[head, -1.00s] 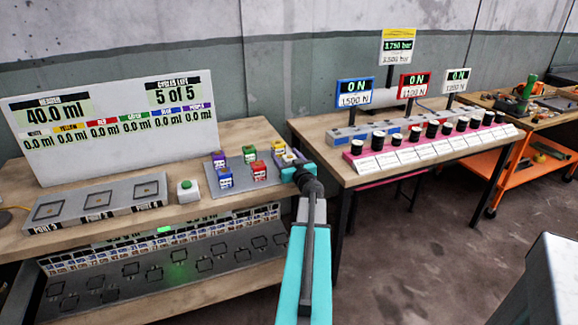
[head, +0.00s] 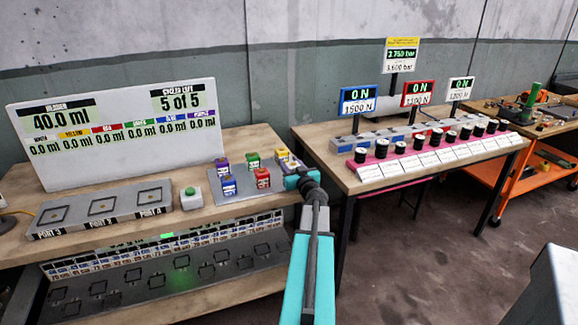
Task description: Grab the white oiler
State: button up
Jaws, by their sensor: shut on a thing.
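My gripper (head: 293,180) is at the right end of the grey tray (head: 236,196) on the left bench. Its teal jaws are shut on a small, pale block, which I take to be the white oiler (head: 289,164); the jaws and wrist hide much of it. I cannot tell whether it still touches the tray. A yellow oiler (head: 281,153) is right behind it. Purple (head: 222,164), green (head: 253,159), blue (head: 229,184) and red (head: 262,178) oilers stand to the left on the tray.
A green-button box (head: 191,198) and a grey port strip (head: 101,207) lie to the left, below a large display board (head: 120,135). A floor gap separates the benches.

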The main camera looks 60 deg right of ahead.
jog(key=shift+r+p, duration=1.8)
jog(key=shift+p, duration=0.55)
jog(key=s+a+p, duration=0.1)
jog(key=a, duration=0.2)
jog(key=s+a+p, duration=0.1)
jog(key=s+a, duration=0.1)
jog(key=a, duration=0.1)
jog(key=s+a+r+p, duration=0.1)
jog(key=a, duration=0.3)
jog(key=shift+s, duration=0.35)
jog(key=a+p, duration=0.1)
jog(key=p, duration=0.3)
jog(key=s+a+p, duration=0.1)
jog(key=a+p, duration=0.1)
jog(key=p, duration=0.1)
jog(key=s+a+p, duration=0.1)
jog(key=p, duration=0.3)
jog(key=shift+a+r+p, duration=0.2)
jog(key=shift+p, duration=0.15)
